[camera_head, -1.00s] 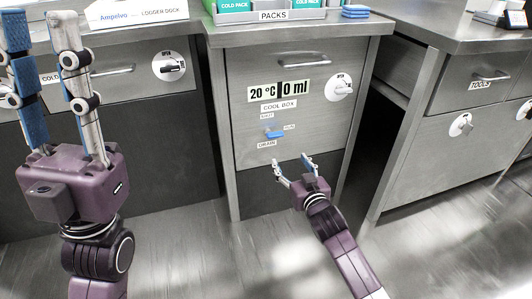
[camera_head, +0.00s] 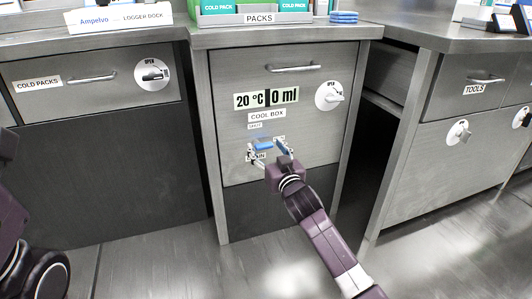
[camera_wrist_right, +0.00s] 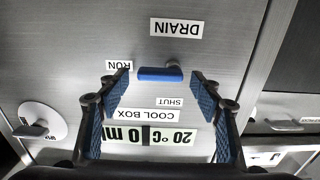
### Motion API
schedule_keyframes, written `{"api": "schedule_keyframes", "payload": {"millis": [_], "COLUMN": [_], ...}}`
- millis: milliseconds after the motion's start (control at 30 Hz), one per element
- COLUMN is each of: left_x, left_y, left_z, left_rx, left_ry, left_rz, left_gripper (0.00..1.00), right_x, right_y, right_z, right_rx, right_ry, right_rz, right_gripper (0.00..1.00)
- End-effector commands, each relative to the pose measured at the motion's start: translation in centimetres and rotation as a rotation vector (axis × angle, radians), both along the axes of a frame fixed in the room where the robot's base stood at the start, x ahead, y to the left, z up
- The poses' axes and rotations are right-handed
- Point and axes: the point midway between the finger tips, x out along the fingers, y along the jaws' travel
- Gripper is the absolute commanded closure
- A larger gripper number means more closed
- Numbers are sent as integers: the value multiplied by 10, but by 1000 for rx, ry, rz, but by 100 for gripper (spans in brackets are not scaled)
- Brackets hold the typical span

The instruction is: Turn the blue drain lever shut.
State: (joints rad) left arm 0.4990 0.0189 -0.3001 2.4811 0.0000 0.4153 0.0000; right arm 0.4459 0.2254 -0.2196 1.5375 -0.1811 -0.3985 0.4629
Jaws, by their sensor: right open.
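The blue drain lever (camera_head: 263,146) is on the front of the cool box, under the SHUT label (camera_head: 256,126). It lies about level. In the wrist view, which is upside down, the lever (camera_wrist_right: 160,75) sits between my right gripper's (camera_wrist_right: 160,82) two fingertips, with a gap on each side. The RUN label (camera_wrist_right: 118,65) is near its left end there, and the DRAIN label (camera_wrist_right: 176,27) is above. In the head view my right gripper (camera_head: 267,150) is open around the lever and partly covers the labels.
The cool box display (camera_head: 266,98) reads 20 °C and 0 ml. A round dial (camera_head: 331,96) and a drawer handle (camera_head: 293,68) are above on the right. The cold packs drawer (camera_head: 95,90) is at left. A dark gap separates the box from the tools cabinet (camera_head: 440,165).

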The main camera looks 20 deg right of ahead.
Motion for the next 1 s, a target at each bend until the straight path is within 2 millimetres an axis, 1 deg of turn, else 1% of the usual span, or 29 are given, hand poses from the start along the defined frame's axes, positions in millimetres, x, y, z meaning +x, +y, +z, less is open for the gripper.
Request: {"api": "schedule_keyframes", "payload": {"millis": [300,367,700,1000], "left_x": [-2,-2,-2,-3], "left_y": [0,0,0,1], "left_z": [1,1,1,7], "left_rx": [0,0,1,-4], "left_ry": [-5,-5,-5,-11], "left_rz": [1,1,0,-3], "left_gripper": [72,72,72,72], "right_x": [3,3,3,3], "right_y": [0,0,0,0], "right_z": [0,0,0,3], "right_rx": [0,0,0,-39], "right_ry": [0,0,0,1], "right_rz": [0,0,0,-1], "right_gripper": [41,46,82,83]}}
